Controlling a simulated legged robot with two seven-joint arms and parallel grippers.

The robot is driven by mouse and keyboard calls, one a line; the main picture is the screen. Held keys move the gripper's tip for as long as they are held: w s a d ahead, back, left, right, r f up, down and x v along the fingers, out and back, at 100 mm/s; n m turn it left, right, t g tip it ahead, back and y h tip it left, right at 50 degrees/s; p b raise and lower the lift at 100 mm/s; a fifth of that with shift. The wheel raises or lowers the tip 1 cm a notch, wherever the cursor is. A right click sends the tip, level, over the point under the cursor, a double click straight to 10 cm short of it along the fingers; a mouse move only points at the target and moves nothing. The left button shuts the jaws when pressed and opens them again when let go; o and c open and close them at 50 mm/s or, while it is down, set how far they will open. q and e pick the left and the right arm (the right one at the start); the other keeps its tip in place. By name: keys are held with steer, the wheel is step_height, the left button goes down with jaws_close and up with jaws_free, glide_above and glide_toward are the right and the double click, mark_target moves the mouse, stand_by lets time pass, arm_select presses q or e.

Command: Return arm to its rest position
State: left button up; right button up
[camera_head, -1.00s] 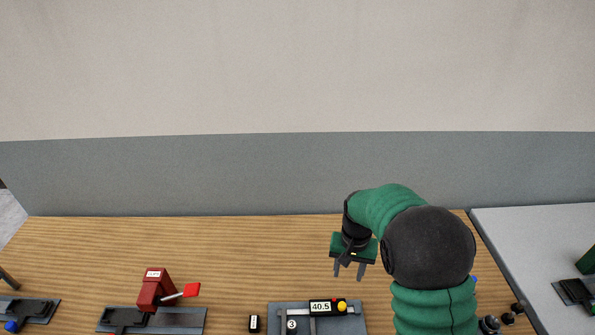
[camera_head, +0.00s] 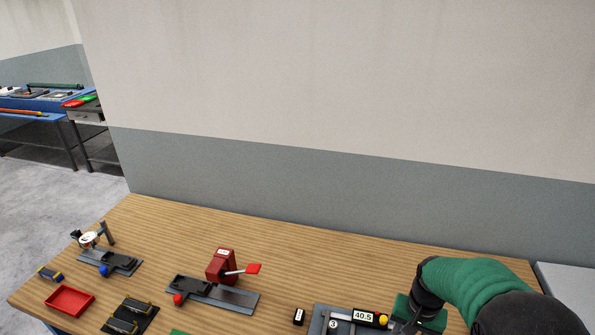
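My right arm, green with black joints, comes in at the lower right. Its gripper (camera_head: 404,326) points down at the bottom edge, beside the grey plate with the 40.5 display. Its fingertips are too small and cut off to tell whether they are open. I see nothing held in it. My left arm and gripper are not in view.
The wooden bench (camera_head: 330,250) is clear at the back. On it stand a red device with a lever (camera_head: 221,266), a dial gauge stand (camera_head: 89,239), a red tray (camera_head: 69,300) and a gauge plate with a 40.5 display (camera_head: 364,316). A blue table (camera_head: 30,116) stands far left.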

steer(key=s+a+f+n+t+b, duration=0.1)
steer(key=s+a+f+n+b, duration=0.1)
steer(key=s, duration=0.4)
steer(key=s+a+f+n+t+b, duration=0.1)
steer(key=s+a+f+n+b, duration=0.2)
steer(key=s, duration=0.3)
steer(key=shift+a+f+b, duration=0.3)
steer(key=shift+a+b, duration=0.4)
steer(key=shift+a, duration=0.2)
